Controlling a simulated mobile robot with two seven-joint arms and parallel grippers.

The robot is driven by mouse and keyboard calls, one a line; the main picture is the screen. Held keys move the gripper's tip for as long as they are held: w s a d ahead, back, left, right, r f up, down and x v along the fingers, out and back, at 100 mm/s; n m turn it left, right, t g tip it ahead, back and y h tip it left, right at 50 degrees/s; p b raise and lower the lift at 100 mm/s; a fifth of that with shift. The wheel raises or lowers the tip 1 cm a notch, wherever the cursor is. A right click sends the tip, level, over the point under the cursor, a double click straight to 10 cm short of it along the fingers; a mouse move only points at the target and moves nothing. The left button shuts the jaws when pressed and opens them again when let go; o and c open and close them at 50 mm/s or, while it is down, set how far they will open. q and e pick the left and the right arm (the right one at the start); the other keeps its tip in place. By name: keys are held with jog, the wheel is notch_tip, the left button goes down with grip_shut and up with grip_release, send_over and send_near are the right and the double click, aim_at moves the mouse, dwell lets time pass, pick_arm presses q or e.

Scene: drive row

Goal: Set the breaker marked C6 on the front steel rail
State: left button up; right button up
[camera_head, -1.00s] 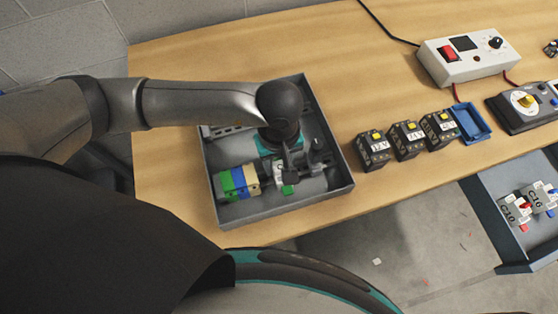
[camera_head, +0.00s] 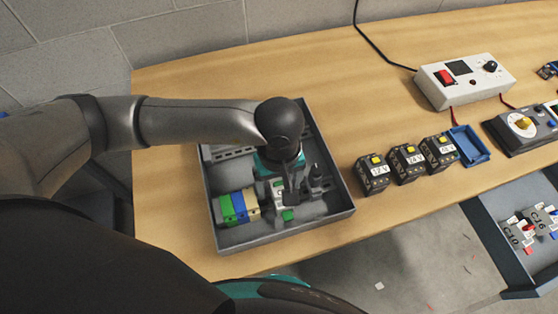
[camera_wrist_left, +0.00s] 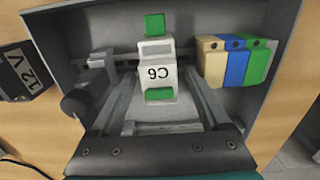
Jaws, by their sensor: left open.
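The breaker marked C6 (camera_wrist_left: 157,74), white with green ends, stands on the front steel rail (camera_wrist_left: 125,57) of the grey tray; it also shows in the head view (camera_head: 279,196). I cannot tell whether it is fully clipped on. My left gripper (camera_head: 285,190) is over the tray, its fingers open, one on either side of the breaker and apart from it in the wrist view (camera_wrist_left: 158,98). Beige, blue and green blocks (camera_head: 237,207) sit on the same rail, with a gap between them and the breaker. My right gripper is not in view.
The grey tray (camera_head: 345,207) has raised walls. A dark upright fitting (camera_head: 316,178) stands right of the breaker. Several black 12 V blocks (camera_head: 406,160), a blue tray (camera_head: 470,146) and a white power box (camera_head: 463,80) stand to the right. A lower bin (camera_head: 519,281) holds other breakers.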

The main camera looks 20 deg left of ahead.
pick_arm(q)
notch_tip(320, 180, up, 13)
jog(key=shift+r, duration=0.1)
dwell(0.7)
